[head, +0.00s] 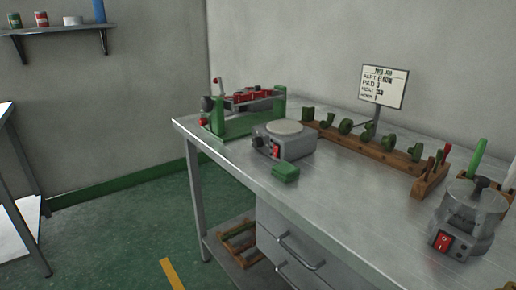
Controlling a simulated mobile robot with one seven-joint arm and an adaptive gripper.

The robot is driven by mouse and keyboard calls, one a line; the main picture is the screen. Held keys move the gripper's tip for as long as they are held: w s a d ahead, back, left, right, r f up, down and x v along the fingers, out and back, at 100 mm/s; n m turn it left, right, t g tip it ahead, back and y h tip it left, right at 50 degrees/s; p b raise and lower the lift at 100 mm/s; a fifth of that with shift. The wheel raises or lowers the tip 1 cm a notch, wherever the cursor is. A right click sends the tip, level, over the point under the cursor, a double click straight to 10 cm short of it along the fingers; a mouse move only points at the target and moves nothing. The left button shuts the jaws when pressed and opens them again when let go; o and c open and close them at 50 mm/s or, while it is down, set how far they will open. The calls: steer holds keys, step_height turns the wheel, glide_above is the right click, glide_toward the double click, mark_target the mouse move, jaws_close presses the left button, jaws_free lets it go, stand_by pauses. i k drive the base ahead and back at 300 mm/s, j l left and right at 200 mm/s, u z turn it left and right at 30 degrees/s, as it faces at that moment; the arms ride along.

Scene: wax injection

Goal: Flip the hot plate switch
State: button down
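The hot plate (296,147) is a grey box with a pale round top, standing on the metal bench left of the middle. Its front has a red switch (275,149) and a dark knob (259,142). I cannot tell which way the switch is set. Nothing shows on the round top. My gripper is not in view.
A grey pot (470,215) with its own red switch stands at the bench's right. A green block (285,173) lies before the hot plate. Behind are a green-framed device (239,121), a wooden rack (347,142) of green pieces and a sign (383,86).

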mark_target(275, 150)
steer(key=i+j, duration=0.15)
steer(key=j, duration=0.15)
steer(key=i+j+z, duration=0.1)
steer(key=j, duration=0.25)
steer(key=i+j, duration=0.4)
steer(key=j, duration=0.25)
steer(key=i+j+z, duration=0.1)
steer(key=j, duration=0.25)
steer(key=i+j, duration=0.25)
steer(key=j+z, duration=0.05)
steer(key=j, duration=0.05)
